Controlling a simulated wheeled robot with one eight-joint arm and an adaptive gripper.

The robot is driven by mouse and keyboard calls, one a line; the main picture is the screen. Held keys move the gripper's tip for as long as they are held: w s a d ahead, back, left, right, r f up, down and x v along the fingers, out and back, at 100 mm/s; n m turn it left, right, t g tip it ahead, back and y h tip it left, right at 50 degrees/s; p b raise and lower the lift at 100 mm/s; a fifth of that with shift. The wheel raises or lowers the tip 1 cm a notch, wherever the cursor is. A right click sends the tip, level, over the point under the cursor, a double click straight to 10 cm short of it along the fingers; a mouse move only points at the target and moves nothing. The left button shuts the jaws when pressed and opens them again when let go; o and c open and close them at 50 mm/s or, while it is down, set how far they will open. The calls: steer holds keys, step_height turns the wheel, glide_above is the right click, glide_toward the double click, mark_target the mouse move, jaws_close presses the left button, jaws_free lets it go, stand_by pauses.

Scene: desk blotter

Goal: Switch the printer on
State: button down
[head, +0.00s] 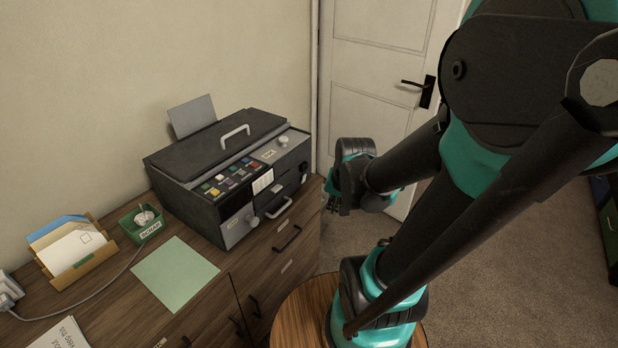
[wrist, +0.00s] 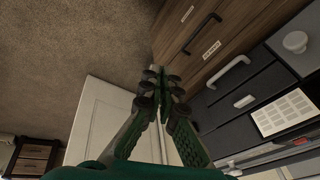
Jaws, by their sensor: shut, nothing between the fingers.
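The printer (head: 210,152) is a dark grey box on the wooden cabinet. It has a lid with a pale handle (head: 235,132), a panel of coloured buttons (head: 222,182), several knobs and a white label card (head: 262,181). I cannot tell which control is the power switch, or whether the printer is on. In the wrist view its front lies at the right, with a light knob (wrist: 295,42) and the label card (wrist: 284,112). My gripper (head: 334,203) is to the right of the printer, apart from it. Its fingers are together and empty in the wrist view (wrist: 162,82).
A green scrap tray (head: 150,234), an envelope holder (head: 75,262) and a green sheet (head: 175,273) lie on the cabinet left of the printer. A cable runs across the top. A round wooden stool (head: 292,312) stands in front. A white door (head: 375,60) is behind.

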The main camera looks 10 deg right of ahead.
mark_target(304, 178)
steer(key=w+d+m+y, duration=0.3)
steer(key=w+m, duration=1.6)
steer(key=m, duration=0.3)
steer(key=shift+d+r, duration=0.2)
steer(key=shift+r, duration=0.2)
steer(key=shift+w+a+f, duration=0.95)
steer(key=shift+f, duration=0.45)
steer(key=shift+w+a+f, duration=1)
steer(key=shift+f, duration=0.35)
steer(key=shift+w+a+f, duration=0.95)
steer(key=shift+f, duration=0.45)
